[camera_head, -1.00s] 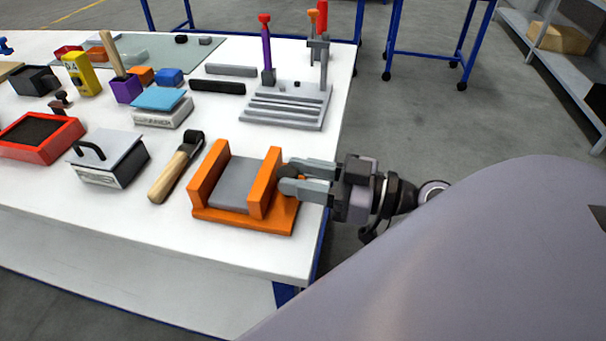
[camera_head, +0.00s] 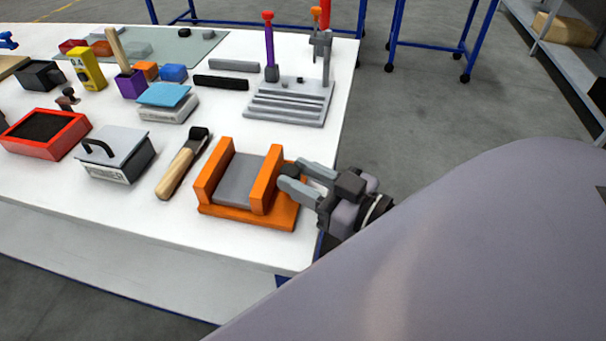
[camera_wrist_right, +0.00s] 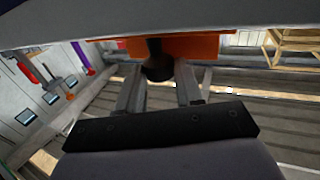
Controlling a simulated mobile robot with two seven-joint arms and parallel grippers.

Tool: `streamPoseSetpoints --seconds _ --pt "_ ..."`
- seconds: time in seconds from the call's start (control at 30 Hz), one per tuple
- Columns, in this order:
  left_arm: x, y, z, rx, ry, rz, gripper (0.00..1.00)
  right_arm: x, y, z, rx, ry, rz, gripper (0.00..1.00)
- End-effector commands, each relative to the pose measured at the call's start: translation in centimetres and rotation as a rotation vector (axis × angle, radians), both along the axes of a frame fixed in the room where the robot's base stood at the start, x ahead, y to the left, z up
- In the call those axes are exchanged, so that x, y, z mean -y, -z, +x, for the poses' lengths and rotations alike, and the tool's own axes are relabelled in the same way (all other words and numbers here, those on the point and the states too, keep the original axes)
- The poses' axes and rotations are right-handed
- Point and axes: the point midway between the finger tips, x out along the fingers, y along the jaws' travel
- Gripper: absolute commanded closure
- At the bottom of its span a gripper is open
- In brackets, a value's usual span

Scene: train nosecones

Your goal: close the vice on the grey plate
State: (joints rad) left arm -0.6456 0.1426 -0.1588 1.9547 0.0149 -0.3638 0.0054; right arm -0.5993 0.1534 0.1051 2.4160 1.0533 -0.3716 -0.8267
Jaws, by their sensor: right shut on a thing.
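The orange vice (camera_head: 247,214) sits near the front right corner of the white table. The grey plate (camera_head: 237,180) lies between its two upright jaws. I cannot tell whether both jaws touch the plate. My right gripper (camera_head: 288,176) is at the vice's right side, its fingers shut on the vice's dark knob. In the right wrist view the knob (camera_wrist_right: 157,64) sits between the two fingers (camera_wrist_right: 158,88), in front of the orange body (camera_wrist_right: 205,48). In the head view the fingers mostly hide the knob. My left gripper is not in view.
A wooden-handled tool (camera_head: 183,163) lies left of the vice, and a grey box with a black handle (camera_head: 118,155) stands further left. A grey grooved stand (camera_head: 290,103) is behind the vice. The table's right edge is close by.

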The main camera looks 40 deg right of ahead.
Motion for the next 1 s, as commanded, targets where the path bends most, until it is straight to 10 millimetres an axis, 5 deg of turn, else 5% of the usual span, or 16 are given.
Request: streamPoseSetpoints --seconds 0.17,0.2,0.57,1.0 --pt "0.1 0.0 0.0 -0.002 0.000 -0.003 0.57 0.0 -0.1 0.0 0.003 0.000 0.001 0.95" --pt "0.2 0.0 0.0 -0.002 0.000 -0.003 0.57 0.0 -0.1 0.0 0.003 0.000 0.001 0.55" --pt "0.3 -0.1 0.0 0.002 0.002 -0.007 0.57 0.1 0.1 -0.2 -0.001 -0.001 -0.001 0.55" --pt "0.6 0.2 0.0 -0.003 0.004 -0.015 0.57 1.2 0.0 -3.8 -0.001 -0.008 -0.006 0.55"
